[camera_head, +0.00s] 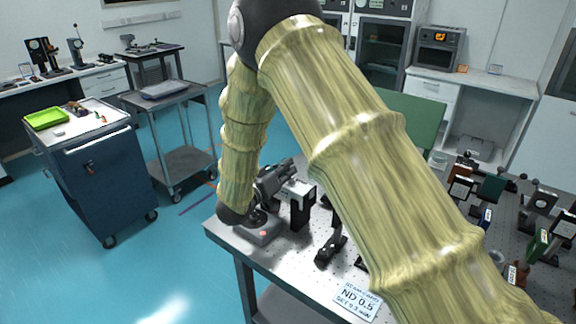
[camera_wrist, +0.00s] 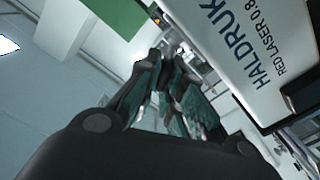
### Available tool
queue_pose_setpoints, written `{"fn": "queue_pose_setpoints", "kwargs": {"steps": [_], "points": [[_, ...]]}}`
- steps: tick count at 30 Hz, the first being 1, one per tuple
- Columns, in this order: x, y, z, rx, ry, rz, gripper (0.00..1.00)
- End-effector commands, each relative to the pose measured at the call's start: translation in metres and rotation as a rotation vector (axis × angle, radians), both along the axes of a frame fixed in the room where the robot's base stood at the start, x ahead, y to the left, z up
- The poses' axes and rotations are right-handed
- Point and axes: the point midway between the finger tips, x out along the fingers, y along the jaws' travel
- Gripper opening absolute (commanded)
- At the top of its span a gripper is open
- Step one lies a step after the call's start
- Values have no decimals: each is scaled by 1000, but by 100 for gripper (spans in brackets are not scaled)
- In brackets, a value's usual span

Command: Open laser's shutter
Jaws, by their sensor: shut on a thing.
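The laser (camera_wrist: 255,60) is a white box with a dark edge, marked "HALDRUK RED LASER 0.8", close along the upper right of the wrist view. In the head view what seems to be the laser (camera_head: 299,188) stands near the table's left corner, partly hidden by my arm. My gripper (camera_wrist: 172,98) is beside the laser's body, its dark fingers drawn together. In the head view my gripper (camera_head: 277,178) is next to the laser. The fingers hide what they hold; it appears to be the laser's shutter. The shutter's position cannot be made out.
My arm hides the middle. A blue cabinet (camera_head: 108,185) and open floor lie left.

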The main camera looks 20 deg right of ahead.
Motion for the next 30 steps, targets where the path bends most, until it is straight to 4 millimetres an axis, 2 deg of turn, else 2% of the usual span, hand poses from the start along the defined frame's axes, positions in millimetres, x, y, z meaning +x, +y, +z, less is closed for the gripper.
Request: {"fn": "queue_pose_setpoints", "kwargs": {"steps": [20,21,24,30], "points": [[-1,1,-6,-33,54,-2,0],[-1,1,-6,-33,54,-1,16],[0,1,-5,-34,52,-1,31],[1,1,-3,-34,48,-1,31]]}}
